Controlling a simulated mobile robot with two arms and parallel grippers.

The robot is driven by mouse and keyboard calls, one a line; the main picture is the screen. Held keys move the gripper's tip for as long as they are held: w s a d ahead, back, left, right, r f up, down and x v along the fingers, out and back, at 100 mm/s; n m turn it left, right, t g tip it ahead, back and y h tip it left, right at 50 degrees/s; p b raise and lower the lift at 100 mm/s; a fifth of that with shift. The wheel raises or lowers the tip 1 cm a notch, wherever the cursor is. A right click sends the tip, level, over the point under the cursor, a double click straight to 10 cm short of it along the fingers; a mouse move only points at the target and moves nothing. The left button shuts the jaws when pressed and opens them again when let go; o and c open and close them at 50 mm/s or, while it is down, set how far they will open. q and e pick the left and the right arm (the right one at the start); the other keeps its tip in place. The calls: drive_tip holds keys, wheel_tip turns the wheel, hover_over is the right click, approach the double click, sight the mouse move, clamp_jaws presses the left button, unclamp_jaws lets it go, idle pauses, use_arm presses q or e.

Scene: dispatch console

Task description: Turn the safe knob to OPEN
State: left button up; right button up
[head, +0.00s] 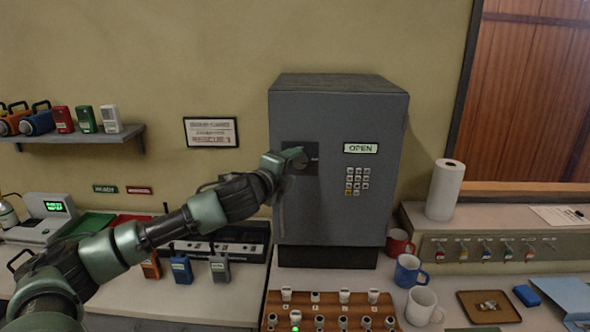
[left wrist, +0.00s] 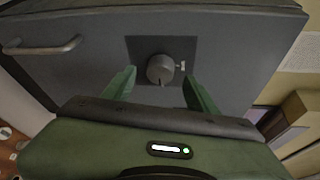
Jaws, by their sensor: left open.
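The grey safe (head: 330,215) stands upright on the counter in the middle of the head view. Its small display (head: 361,148) reads OPEN, above a keypad (head: 357,181). In the left wrist view the round grey safe knob (left wrist: 160,69) sits on a dark square plate (left wrist: 140,46), with a small light mark beside it. My left gripper (head: 298,158) is at the safe's front and covers the knob in the head view. In the left wrist view my left gripper (left wrist: 158,88) is open, its green fingers on either side of the knob, with gaps. My right gripper is not in view.
The safe's handle (left wrist: 42,47) shows in the left wrist view. Red (head: 398,242), blue (head: 408,270) and white (head: 424,306) mugs stand right of the safe. A panel of knobs (head: 330,297) lies in front. Handheld radios (head: 181,269) stand under my left arm.

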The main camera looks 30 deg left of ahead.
use_arm(q)
drive_tip(key=b+v, duration=0.2)
drive_tip(key=v, duration=0.3)
idle(0.4)
